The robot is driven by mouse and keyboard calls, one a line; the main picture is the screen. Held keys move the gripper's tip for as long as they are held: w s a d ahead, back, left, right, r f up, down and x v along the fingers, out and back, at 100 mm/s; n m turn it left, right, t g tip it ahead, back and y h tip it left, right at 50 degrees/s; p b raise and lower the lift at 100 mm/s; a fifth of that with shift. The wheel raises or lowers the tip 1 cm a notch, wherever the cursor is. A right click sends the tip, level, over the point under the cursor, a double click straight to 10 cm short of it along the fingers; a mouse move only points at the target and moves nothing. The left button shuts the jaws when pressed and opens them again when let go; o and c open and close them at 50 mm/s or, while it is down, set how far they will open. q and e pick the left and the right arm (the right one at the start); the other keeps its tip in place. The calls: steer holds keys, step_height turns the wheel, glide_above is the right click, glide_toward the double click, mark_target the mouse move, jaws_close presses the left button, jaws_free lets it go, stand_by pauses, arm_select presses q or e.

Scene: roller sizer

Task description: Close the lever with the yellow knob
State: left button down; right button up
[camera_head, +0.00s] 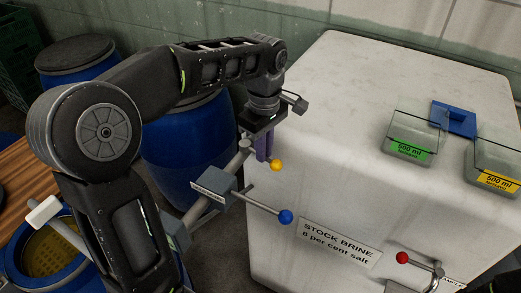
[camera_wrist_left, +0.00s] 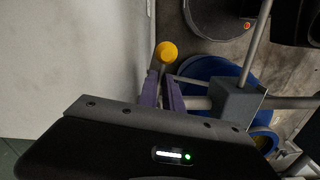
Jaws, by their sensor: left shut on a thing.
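The yellow knob (camera_head: 276,165) sits at the end of a lever beside the upper part of a slanted pipe. My left gripper (camera_head: 265,153) reaches down from above with its purple fingers shut on this lever, just behind the knob. In the left wrist view the yellow knob (camera_wrist_left: 166,52) shows beyond the fingertips of my left gripper (camera_wrist_left: 161,90). The fingers hide most of the lever's rod. My right gripper is not in view.
A second lever with a blue knob (camera_head: 285,216) sticks out from a grey valve box (camera_head: 213,188) below. A white tank (camera_head: 345,130) stands close on the right. A red-knobbed lever (camera_head: 402,257) is at lower right. Blue drums (camera_head: 185,150) stand behind the pipe.

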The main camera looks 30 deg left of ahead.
arm_select(q)
steer(key=shift+w, duration=0.15)
stand_by(0.3)
steer(key=c, duration=1.5)
jaws_free()
steer(key=shift+r, duration=0.25)
step_height(320, 180, up, 2)
steer(key=shift+r, duration=0.1)
step_height(320, 180, up, 4)
steer(key=p, duration=0.3)
steer(key=shift+r, duration=0.25)
steer(key=shift+r+p, duration=0.35)
